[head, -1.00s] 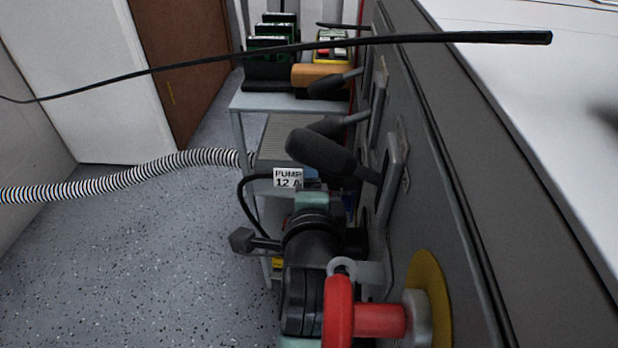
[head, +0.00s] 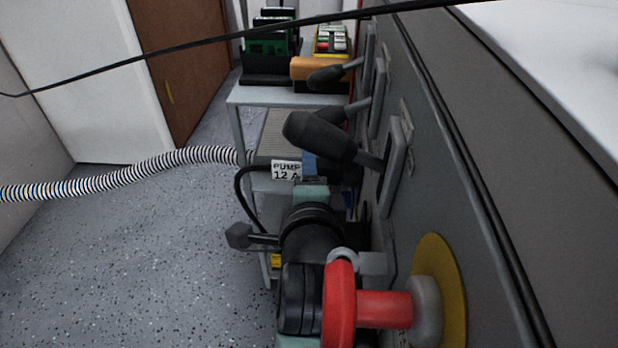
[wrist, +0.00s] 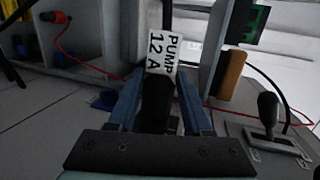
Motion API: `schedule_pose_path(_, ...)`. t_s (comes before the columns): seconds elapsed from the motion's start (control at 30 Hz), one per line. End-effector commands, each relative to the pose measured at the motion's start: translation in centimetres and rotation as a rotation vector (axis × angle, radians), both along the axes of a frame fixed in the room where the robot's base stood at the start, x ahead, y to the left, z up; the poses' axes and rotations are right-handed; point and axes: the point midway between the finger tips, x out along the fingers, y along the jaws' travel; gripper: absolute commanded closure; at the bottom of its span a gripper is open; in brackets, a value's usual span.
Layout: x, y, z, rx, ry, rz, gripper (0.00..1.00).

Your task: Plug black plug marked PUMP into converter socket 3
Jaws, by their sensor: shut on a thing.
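The black plug (wrist: 158,100) sits between the blue fingers of my gripper (wrist: 158,107) in the wrist view, and the gripper is shut on it. Its white tag (wrist: 161,52) reads PUMP 12 A. In the head view the tag (head: 286,171) hangs beside a black cable loop, and my arm hides most of the plug. A grey ribbed box (head: 279,133) stands on the shelf unit beyond the gripper; I cannot tell whether it is the converter. No numbered socket can be made out in either view.
Grey cabinet panels with black lever handles (head: 318,138) and a red knob (head: 340,308) stand close on the right. A striped hose (head: 120,176) runs in from the left. A black cable (head: 200,42) crosses the top. Speckled floor on the left is clear.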

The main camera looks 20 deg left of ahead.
Motion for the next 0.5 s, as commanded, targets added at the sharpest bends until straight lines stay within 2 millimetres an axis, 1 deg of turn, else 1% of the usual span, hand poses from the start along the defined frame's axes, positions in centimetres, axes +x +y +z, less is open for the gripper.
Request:
schedule_pose_path(0.03, -0.09, 0.08, -0.65, 0.003, -0.006, 0.003, 1.0)
schedule_pose_path(0.07, -0.1, 0.07, -0.69, 0.006, -0.013, 0.003, 1.0)
schedule_pose_path(0.4, -0.1, 0.08, -0.94, 0.029, -0.09, 0.003, 1.0)
schedule_pose_path(0.5, -0.09, 0.08, -0.64, 0.028, -0.092, 0.003, 1.0)
